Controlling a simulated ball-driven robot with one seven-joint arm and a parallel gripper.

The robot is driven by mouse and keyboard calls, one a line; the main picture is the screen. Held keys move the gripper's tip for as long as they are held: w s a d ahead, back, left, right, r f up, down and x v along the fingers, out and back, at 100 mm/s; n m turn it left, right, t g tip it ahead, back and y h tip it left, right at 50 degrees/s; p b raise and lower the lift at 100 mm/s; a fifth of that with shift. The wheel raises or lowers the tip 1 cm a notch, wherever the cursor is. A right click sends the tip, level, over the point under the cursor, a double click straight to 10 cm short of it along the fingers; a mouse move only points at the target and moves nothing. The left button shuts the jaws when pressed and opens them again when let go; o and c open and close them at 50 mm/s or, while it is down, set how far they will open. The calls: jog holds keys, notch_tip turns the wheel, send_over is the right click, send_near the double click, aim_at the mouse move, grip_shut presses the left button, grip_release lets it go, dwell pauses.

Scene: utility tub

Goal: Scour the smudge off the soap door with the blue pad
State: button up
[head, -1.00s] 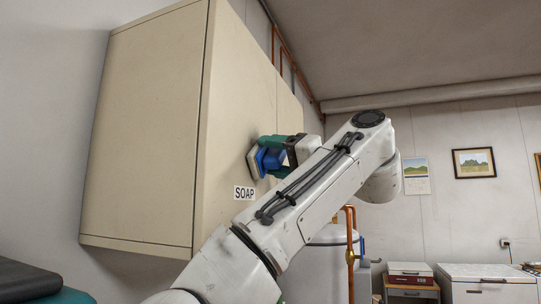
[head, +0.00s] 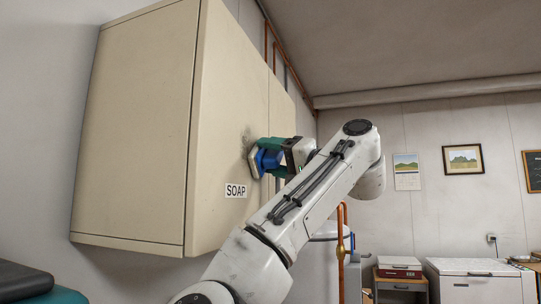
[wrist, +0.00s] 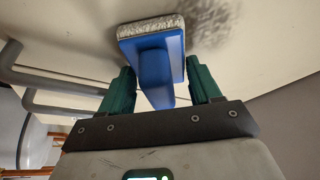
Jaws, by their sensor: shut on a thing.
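The soap door (head: 215,110) is the beige cabinet front with a white SOAP label (head: 236,190). A dark grey smudge (head: 248,134) shows on it just above the pad; in the wrist view the smudge (wrist: 222,18) spreads beside and behind the pad's upper right. The blue pad (head: 271,158), with a pale speckled scouring face, is at the door; in the wrist view the blue pad (wrist: 150,55) appears against the surface, but exact contact is hard to tell. My gripper (wrist: 162,88) is shut on the pad's blue handle with its green fingers.
Grey bar handles (wrist: 45,78) stand out from the cabinet left of the pad in the wrist view. Copper pipes (head: 275,45) run up the wall behind the cabinet. A white chest (head: 480,285) stands low at the right. The air right of my arm is open.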

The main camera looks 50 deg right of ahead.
jog(key=shift+w+d+r, duration=0.1)
jog(key=shift+d+r, duration=0.3)
jog(key=shift+r, duration=0.3)
jog(key=shift+s+a+f+b, duration=0.15)
jog(key=shift+a+b, duration=0.1)
jog(key=shift+a, duration=0.3)
jog(key=shift+s+a+b, duration=0.15)
jog(key=shift+a+b, duration=0.05)
jog(key=shift+a, duration=0.3)
jog(key=shift+s+a+b, duration=0.35)
jog(key=shift+a+b, duration=0.1)
jog(key=shift+a, duration=0.5)
jog(key=shift+s+a+b, duration=0.3)
jog(key=shift+a+b, duration=0.2)
jog(key=shift+a, duration=0.4)
jog(key=shift+s+a+b, duration=0.35)
jog(key=shift+a+b, duration=0.1)
jog(key=shift+a, duration=0.5)
jog(key=shift+r+p, duration=0.55)
jog(key=shift+r, duration=0.4)
jog(key=shift+w+d+f+p, duration=0.1)
jog(key=shift+w+d+p, duration=0.3)
jog(key=shift+d, duration=0.85)
jog(key=shift+w+d+r+p, duration=0.1)
jog(key=shift+w+d+p, duration=0.3)
jog(key=shift+d, duration=0.85)
jog(key=shift+w+d+f+p, duration=0.15)
jog(key=shift+w+d, duration=0.45)
jog(key=shift+d, duration=0.65)
jog(key=shift+s, duration=0.15)
